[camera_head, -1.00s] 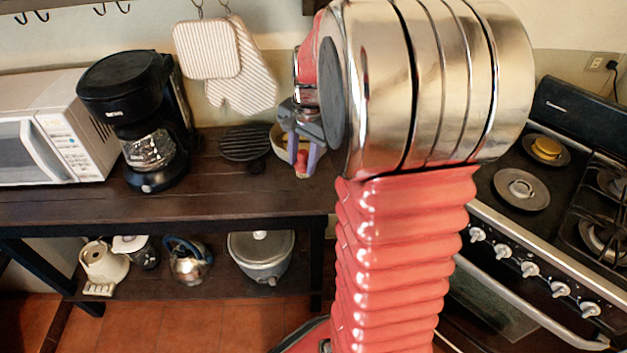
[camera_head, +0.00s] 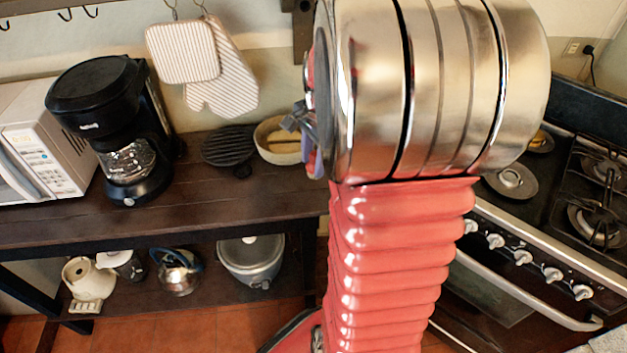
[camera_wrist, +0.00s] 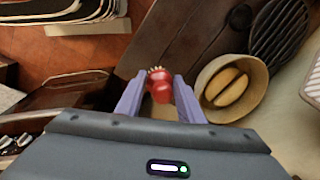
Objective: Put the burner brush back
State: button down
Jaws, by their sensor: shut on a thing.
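The burner brush (camera_wrist: 160,88) shows in the wrist view as a red piece with pale bristle-like tips at its far end. It sits between the two purple fingers of my gripper (camera_wrist: 158,92), which is shut on it.
The dark wooden table (camera_head: 70,215) carries a microwave (camera_head: 45,140), a coffee maker (camera_head: 95,85), a round black grate (camera_head: 228,146) and the bowl with yellowish pieces. Mitts (camera_head: 225,75) hang above. The stove (camera_head: 520,235) stands at right.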

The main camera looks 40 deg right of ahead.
jog(key=shift+f, duration=1.4)
jog(key=shift+f, duration=1.9)
jog(key=shift+s, duration=0.1)
jog(key=c, duration=1.2)
grip_release()
notch_tip(320, 180, up, 12)
jog(key=s, duration=0.1)
jog(key=shift+s+a, duration=0.15)
jog(key=shift+s, duration=0.2)
